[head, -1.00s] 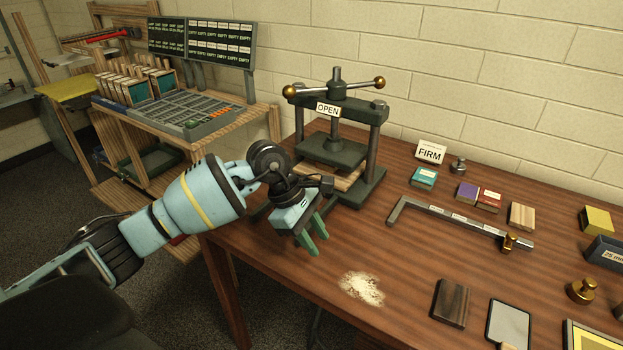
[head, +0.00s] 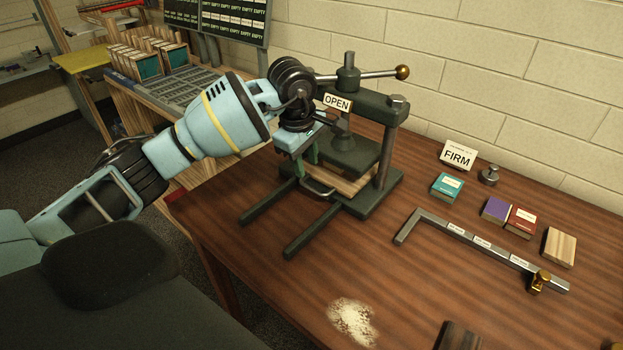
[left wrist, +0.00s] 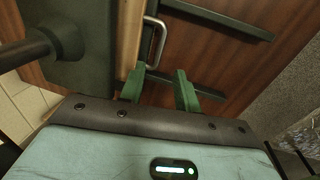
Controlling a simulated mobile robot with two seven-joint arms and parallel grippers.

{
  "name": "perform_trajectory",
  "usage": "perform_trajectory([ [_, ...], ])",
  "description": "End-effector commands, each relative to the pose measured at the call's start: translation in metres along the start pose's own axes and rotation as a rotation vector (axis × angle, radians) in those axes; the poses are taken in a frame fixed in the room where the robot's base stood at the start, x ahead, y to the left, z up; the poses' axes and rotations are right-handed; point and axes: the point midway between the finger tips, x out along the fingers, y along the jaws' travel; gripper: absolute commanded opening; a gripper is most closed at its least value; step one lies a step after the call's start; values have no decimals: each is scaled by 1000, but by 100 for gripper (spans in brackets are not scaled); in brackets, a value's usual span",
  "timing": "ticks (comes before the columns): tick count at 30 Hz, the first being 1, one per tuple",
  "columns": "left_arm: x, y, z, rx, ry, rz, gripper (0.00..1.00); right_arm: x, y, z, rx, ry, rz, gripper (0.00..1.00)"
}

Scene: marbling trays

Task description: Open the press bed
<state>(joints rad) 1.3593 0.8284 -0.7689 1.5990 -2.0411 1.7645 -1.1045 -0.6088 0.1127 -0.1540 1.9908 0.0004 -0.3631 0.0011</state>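The dark green press (head: 384,150) stands on the table with an "OPEN" sign (head: 338,103) on its top beam. Its wooden bed (head: 352,182) lies under the pressing plate, with a metal bar handle (head: 319,190) on the front edge. The handle also shows in the left wrist view (left wrist: 160,40). Two bare rails (head: 312,232) reach forward from the press. My left gripper (head: 306,160) is open at the press front, close to the handle. In the left wrist view its green fingers (left wrist: 160,75) are apart, the handle's near end by the left finger. My right gripper is not in view.
A metal L-shaped bar (head: 470,240), small coloured blocks (head: 446,187) and a "FIRM" card (head: 457,156) lie right of the press. Pale powder (head: 352,320) lies on the table in front. The table around the rail ends is clear.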

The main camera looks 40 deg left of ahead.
Motion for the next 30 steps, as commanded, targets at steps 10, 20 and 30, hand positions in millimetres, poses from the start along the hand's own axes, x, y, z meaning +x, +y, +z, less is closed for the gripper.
perform_trajectory([
  [10,52,-1,1,0,-2,-4,32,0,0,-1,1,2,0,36],
  [20,70,0,1,0,-2,-1,32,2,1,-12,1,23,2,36],
  [30,70,0,1,0,-2,-1,13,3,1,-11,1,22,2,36],
])
